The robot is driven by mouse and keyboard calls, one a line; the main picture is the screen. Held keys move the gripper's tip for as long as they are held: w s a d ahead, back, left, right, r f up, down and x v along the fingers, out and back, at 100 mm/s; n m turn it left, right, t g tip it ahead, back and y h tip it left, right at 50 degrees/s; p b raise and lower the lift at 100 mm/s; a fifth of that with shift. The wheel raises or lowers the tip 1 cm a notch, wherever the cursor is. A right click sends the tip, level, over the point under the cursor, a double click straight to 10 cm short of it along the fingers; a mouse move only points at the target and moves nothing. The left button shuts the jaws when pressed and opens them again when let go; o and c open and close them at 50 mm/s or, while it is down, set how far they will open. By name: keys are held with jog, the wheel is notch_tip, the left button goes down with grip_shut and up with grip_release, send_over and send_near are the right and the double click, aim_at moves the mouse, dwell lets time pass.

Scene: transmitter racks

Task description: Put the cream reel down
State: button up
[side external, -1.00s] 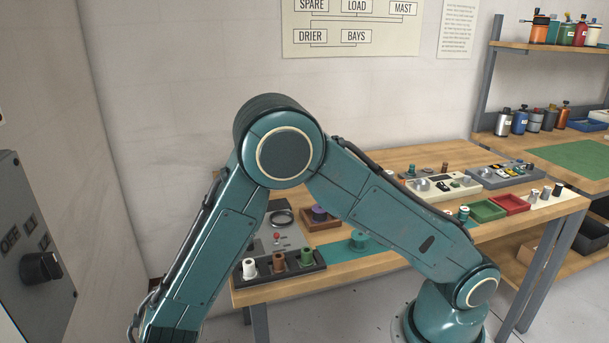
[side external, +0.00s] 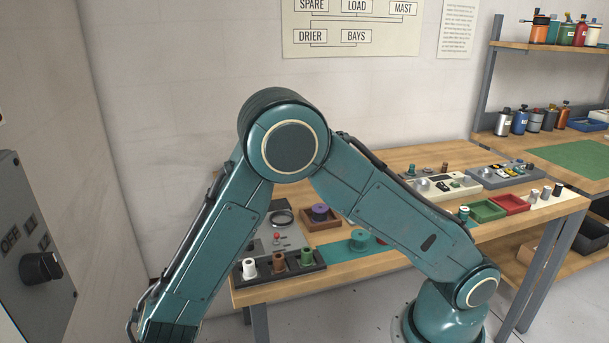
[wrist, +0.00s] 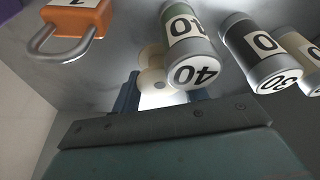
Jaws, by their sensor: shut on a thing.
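In the wrist view my gripper (wrist: 163,94) shows its two blue fingers, and it is shut on the cream reel (wrist: 152,80). Only the reel's pale round end parts show, partly behind a green cylinder marked 40 (wrist: 187,48). I cannot tell whether the reel touches the grey surface beyond it. In the side external view my gripper and the cream reel are out of the picture; my forearm runs off the lower left edge.
An orange padlock (wrist: 78,18) and a black-banded cylinder (wrist: 252,45) are close around the reel. In the side external view, the wooden bench (side external: 395,160) holds a dark tray of spools (side external: 283,268) and a purple reel (side external: 320,211). A grey switch box (side external: 35,240) stands left.

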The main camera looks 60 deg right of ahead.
notch_tip(320, 180, up, 19)
jog(key=shift+r, duration=0.15)
dwell(0.5)
dwell(0.5)
jog(key=w+d+r+m+t+h, duration=0.15)
jog(key=w+d+m, duration=0.25)
jog(key=w+d, duration=0.65)
jog(key=w+d+r+m+t, duration=0.15)
jog(key=w+d+m, duration=0.35)
jog(key=d, duration=1.1)
jog(key=s+d+r+m+h, duration=0.1)
jog(key=d+m, duration=0.2)
jog(key=d, duration=0.7)
jog(key=s+d+r+m+h, duration=0.1)
jog(key=d+r+m, duration=0.1)
jog(key=d, duration=0.9)
jog(key=s+d+r+m+g+h, duration=0.1)
jog(key=d+m, duration=0.3)
jog(key=d, duration=0.7)
jog(key=shift+s+r, duration=0.45)
jog(key=shift+r, duration=0.3)
jog(key=shift+f, duration=0.15)
